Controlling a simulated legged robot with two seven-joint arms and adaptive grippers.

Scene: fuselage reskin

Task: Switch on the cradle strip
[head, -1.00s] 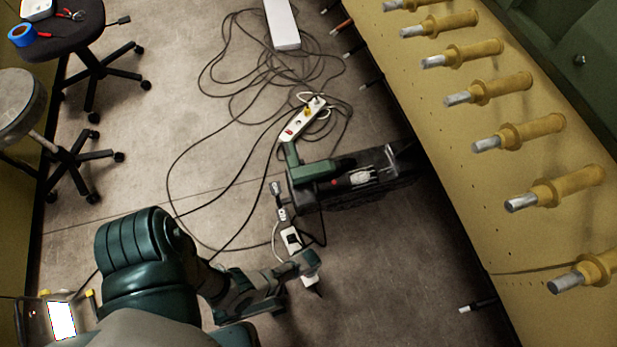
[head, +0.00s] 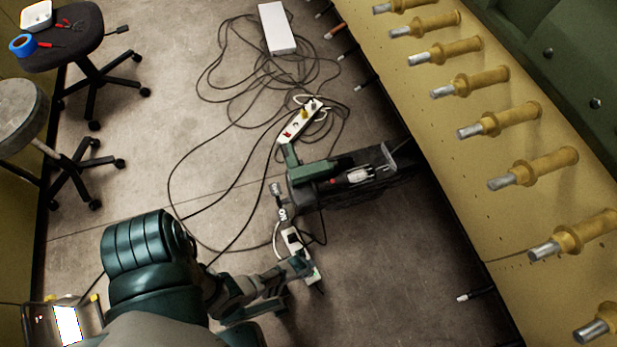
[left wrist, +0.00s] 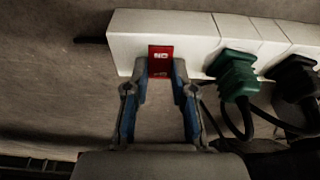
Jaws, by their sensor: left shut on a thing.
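A white power strip (left wrist: 130,45) lies across the top of the left wrist view. It has a red rocker switch (left wrist: 160,58) with upside-down lettering, a green plug (left wrist: 235,75) and a black plug (left wrist: 295,78). My left gripper (left wrist: 160,72) is closed around the red switch, with one fingertip at each side of it. In the head view my left gripper (head: 302,266) is over this strip on the floor and hides part of it. A white end of the strip (head: 316,279) shows past the fingers. My right gripper is in no view.
A second white strip (head: 300,122) with a red switch lies farther off among looped black cables. A green and black machine (head: 345,178) stands just beyond my gripper. A yellow panel with pegs (head: 470,140) runs along the right. Stools (head: 75,35) stand at the left.

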